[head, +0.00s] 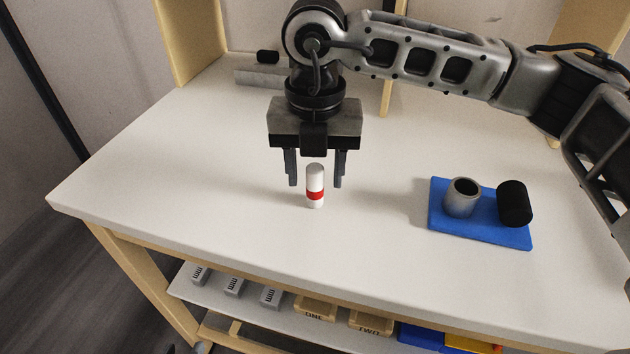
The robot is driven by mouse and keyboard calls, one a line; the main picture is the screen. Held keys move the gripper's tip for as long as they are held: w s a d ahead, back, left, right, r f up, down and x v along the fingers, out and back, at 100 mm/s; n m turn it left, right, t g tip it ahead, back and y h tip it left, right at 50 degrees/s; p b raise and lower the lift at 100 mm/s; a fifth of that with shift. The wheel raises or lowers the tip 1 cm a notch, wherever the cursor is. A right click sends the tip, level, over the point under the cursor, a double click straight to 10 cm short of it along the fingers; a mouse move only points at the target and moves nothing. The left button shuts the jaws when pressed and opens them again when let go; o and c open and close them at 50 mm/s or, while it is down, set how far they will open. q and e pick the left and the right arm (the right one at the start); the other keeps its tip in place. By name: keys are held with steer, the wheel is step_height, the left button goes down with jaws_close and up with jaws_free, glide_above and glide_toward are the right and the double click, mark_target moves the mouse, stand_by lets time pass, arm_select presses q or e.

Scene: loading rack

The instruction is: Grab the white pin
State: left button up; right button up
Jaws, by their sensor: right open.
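The white pin (315,174) stands upright on the white table, with a red band around its lower half. My right gripper (315,183) comes in from the right and points straight down over the pin. Its two fingers are spread apart, one to the left and one to the right of the pin's upper part in the picture. A gap shows between each finger and the pin. I cannot tell exactly how the fingers line up with the pin in depth. My left gripper is not in view.
A blue plate (475,232) at the right bears a grey hollow cylinder (462,198) and a black cylinder (514,204). A grey block (258,77) lies at the back left. A lower shelf (250,307) holds grey and wooden blocks. The table's left part is clear.

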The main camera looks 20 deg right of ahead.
steer(key=shift+f, duration=0.6)
jaws_close()
steer(key=shift+r, duration=0.1)
